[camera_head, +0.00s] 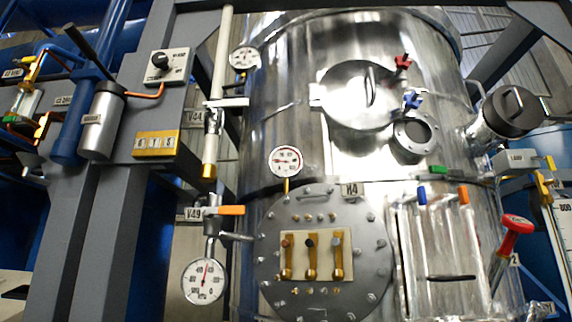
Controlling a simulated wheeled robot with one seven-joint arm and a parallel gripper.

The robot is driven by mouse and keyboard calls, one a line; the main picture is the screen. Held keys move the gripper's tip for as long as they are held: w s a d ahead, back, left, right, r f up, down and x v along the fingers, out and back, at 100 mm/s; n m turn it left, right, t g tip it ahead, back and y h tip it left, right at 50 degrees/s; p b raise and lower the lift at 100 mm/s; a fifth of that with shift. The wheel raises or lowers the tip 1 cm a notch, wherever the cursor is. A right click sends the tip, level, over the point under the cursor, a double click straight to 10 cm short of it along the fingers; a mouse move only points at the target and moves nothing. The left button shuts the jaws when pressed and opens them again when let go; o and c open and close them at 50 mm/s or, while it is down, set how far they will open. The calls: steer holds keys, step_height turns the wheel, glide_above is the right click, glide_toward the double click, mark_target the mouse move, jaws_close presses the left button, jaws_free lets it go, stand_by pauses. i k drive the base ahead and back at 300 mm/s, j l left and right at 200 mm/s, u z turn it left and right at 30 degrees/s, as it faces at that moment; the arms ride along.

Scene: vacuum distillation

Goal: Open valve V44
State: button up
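The V44 label (196,117) is a small pale tag left of the upright white pipe (221,60), at mid height beside the grey column. Just right of the tag, a short pale horizontal piece (230,102) crosses the pipe; I cannot tell whether it is the V44 handle or its bracket. Dark fittings hang below it, too small to read. The state of the valve cannot be told. My gripper is not in view.
Valve V49, with an orange lever (231,210) pointing right, sits lower on the same pipe line. A round gauge (203,281) hangs beneath it. The steel tank (290,110) stands close on the right. A grey cylinder (101,125) and control box (170,66) are left.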

mark_target(240, 102)
steer(key=k+l+u, duration=0.25)
steer(key=u, duration=0.25)
steer(key=k+l+u, duration=0.15)
steer(key=k+u, duration=0.15)
steer(key=u, duration=0.15)
